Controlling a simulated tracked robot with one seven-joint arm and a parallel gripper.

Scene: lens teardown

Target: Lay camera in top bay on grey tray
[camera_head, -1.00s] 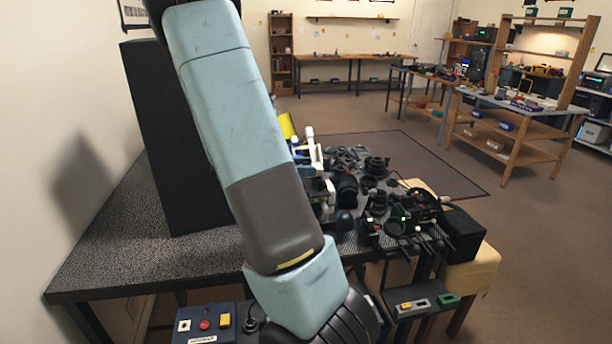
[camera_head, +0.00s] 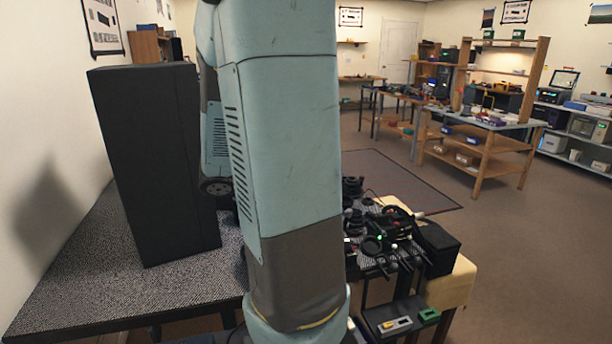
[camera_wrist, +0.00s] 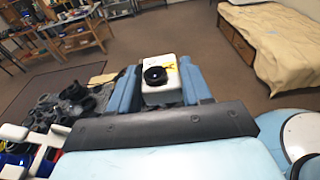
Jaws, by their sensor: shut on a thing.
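In the wrist view, a white boxy camera (camera_wrist: 172,97) with a round black lens and a small yellow mark sits between the two blue fingers of my gripper (camera_wrist: 161,80). The gripper is shut on it, with a finger against each side, and the camera is held up above the floor. In the head view my arm fills the middle, and the gripper and camera are out of sight. I cannot pick out the grey tray or its top bay in either view.
In the head view, a tall black block (camera_head: 150,165) stands on the speckled table (camera_head: 75,275) at left. Black lens parts and tools (camera_head: 385,235) crowd the right side, beside a black box (camera_head: 436,250). A small ledge (camera_head: 385,314) holds grey and green pieces. A bed-like bench (camera_wrist: 275,45) is at right in the wrist view.

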